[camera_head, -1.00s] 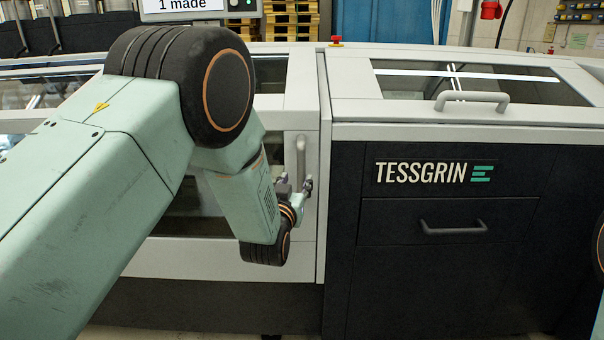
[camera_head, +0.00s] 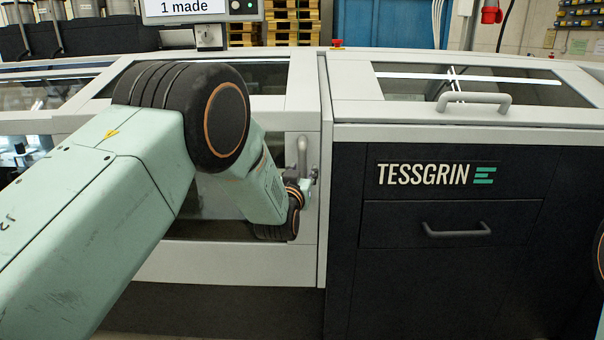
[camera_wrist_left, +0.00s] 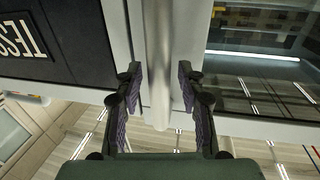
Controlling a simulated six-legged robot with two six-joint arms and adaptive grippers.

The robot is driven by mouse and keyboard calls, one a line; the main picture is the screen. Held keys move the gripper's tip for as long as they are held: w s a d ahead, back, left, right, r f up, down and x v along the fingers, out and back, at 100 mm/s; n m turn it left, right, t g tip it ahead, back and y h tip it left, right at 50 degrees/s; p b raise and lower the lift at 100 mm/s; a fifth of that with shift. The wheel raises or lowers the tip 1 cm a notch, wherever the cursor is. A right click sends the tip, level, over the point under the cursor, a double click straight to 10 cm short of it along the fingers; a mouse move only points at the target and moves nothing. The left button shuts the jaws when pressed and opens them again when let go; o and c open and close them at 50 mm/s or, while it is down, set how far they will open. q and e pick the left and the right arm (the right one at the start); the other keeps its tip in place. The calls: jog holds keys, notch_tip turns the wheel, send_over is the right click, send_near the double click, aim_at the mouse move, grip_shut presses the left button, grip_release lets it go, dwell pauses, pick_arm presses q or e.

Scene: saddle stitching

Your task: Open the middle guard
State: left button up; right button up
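The middle guard (camera_head: 200,268) is a white-framed panel with a dark window, and it looks closed. Its grey vertical handle (camera_head: 303,150) is near the right edge of its frame. My left gripper (camera_head: 309,184) is at the lower part of this handle, partly hidden by my wrist. In the left wrist view my open fingers (camera_wrist_left: 160,88) stand on either side of the grey handle bar (camera_wrist_left: 158,50), with a gap visible on both sides. My right gripper is not in view.
To the right is a dark cabinet front (camera_head: 440,270) with a drawer handle (camera_head: 456,231). Above it is a glazed top cover (camera_head: 560,112) with its own grey handle (camera_head: 474,99). A screen (camera_head: 200,8) reads "1 made". My left arm hides much of the machine's left side.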

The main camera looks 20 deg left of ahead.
pick_arm(q)
grip_shut()
jog(key=shift+f, duration=0.1)
dwell(0.6)
